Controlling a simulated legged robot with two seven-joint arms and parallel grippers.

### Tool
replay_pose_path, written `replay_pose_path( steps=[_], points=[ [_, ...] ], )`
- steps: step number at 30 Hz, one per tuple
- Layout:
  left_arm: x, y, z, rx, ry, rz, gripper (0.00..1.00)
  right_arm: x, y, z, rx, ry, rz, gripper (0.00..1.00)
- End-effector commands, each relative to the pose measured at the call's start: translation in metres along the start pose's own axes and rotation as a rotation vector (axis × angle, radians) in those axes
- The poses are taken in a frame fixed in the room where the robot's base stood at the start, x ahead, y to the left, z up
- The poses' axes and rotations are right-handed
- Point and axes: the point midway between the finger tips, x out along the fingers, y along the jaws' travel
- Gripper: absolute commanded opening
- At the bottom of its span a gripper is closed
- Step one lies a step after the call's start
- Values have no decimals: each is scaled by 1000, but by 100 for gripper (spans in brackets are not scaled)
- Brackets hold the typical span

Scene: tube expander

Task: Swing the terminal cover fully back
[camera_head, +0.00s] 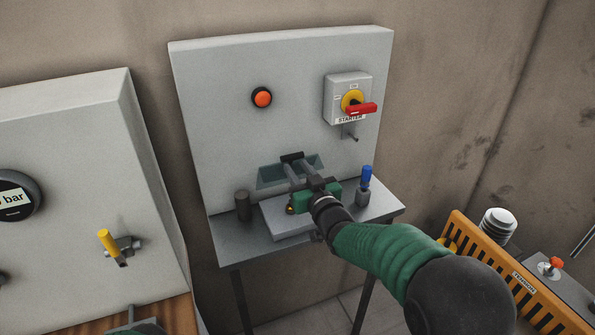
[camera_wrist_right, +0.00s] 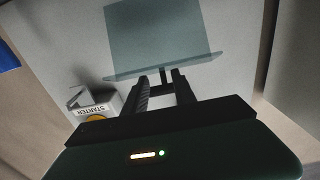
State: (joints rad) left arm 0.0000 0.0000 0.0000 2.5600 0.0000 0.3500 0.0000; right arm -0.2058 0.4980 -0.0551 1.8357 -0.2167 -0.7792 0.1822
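The terminal cover (camera_head: 270,176) is a translucent teal panel low on the grey board, above a pale box (camera_head: 280,222) on the small table. It also shows in the wrist view as a flat teal sheet (camera_wrist_right: 160,35) with a lip along its lower edge. A dark bar (camera_head: 291,157) lies at its top edge. My right gripper (camera_head: 293,170) reaches to the cover; its two fingers (camera_wrist_right: 164,88) are apart, with a small dark post between them near the lip. Contact is unclear. Part of my left gripper (camera_head: 130,321) shows at the bottom edge, mostly cut off.
The board carries an orange button (camera_head: 262,97) and a starter switch (camera_head: 350,98) with a red handle. A dark cylinder (camera_head: 243,205) and a blue-handled tool (camera_head: 365,182) stand on the table. An orange slotted guard (camera_head: 490,262) is at right, a gauge panel (camera_head: 70,180) at left.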

Motion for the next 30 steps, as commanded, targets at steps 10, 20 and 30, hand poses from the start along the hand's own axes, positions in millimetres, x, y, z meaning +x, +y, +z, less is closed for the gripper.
replay_pose_path(
  steps=[10, 20, 30],
  points=[
    [0, 0, 0, 0, 0, 0, 36, 0, -2, 3, 0, -7, -3, 84],
    [0, 0, 0, 0, 0, 0, 36, 0, -3, 4, 0, -7, -5, 92],
    [0, 0, 0, 0, 0, 0, 36, 0, -2, 3, 1, -7, -3, 92]
  ],
)
